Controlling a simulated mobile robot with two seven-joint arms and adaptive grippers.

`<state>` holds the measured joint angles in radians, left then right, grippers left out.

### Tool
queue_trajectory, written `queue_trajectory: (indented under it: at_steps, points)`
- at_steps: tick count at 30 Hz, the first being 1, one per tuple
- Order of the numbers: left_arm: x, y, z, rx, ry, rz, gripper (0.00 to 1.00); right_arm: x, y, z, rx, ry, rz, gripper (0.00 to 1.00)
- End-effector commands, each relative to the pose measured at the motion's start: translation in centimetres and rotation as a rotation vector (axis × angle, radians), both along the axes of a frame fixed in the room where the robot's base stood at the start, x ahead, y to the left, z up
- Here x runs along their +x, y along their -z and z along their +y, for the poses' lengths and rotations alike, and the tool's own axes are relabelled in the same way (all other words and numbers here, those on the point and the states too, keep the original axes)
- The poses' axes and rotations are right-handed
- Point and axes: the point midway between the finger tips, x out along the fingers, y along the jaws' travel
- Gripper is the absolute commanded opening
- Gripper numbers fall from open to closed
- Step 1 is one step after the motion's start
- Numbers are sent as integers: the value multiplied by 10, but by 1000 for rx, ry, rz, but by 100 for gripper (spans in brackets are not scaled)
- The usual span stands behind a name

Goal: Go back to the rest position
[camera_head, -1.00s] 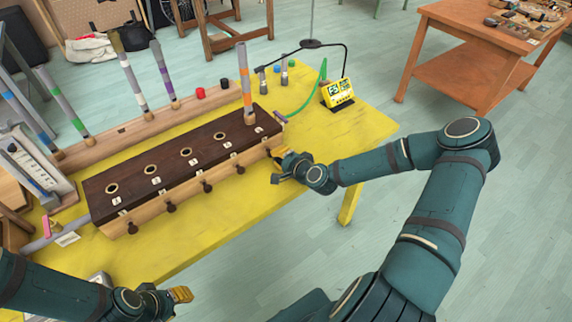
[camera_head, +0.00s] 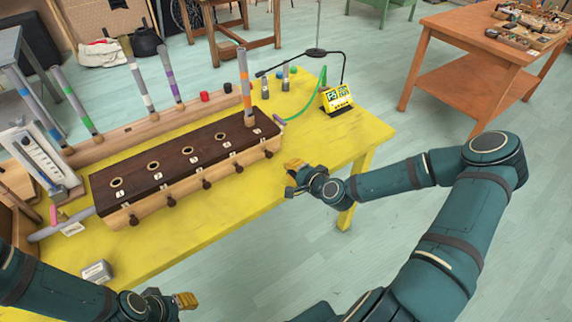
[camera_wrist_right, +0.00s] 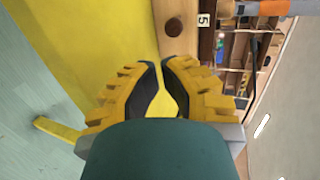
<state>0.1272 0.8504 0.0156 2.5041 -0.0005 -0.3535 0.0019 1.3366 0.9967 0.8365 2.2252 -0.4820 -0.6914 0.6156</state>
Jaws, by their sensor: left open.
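My right gripper (camera_head: 290,176) hovers over the near right edge of the yellow table (camera_head: 340,135), apart from the wooden box with a dark top (camera_head: 178,158). In the right wrist view its two yellow fingers (camera_wrist_right: 161,66) hold nothing; their tips are very close, with a narrow gap between the dark pads. My left gripper (camera_head: 188,300) is at the bottom of the head view, in front of the table's near edge. It is open and appears empty. An orange-banded tube (camera_head: 244,80) stands upright in the rightmost hole of the box.
Several coloured-band tubes stand in a wooden rack (camera_head: 125,132) behind the box. A yellow device (camera_head: 337,98) and a black lamp (camera_head: 316,53) are at the table's right. A small metallic block (camera_head: 96,271) lies front left. The floor right of the table is clear up to an orange table (camera_head: 470,75).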

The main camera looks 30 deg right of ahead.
Motion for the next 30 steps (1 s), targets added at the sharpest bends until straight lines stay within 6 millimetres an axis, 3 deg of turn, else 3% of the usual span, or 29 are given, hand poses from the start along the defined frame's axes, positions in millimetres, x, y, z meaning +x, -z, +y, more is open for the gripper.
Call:
queue_trajectory:
  at_steps: [3,9,20,23,30]
  points:
    - [-1,-6,0,0,1,3,40,-23,-10,-4,0,2,2,0]
    - [-2,-10,0,-1,1,6,40,-47,-17,-7,0,1,1,0]
    - [-3,-11,0,-1,2,7,40,-53,-18,-4,-1,-9,4,0]
    - [-3,-11,0,-1,2,7,40,-52,-12,13,-11,-55,31,0]
    - [-2,-11,0,-1,2,7,40,-65,23,103,-104,-320,188,0]
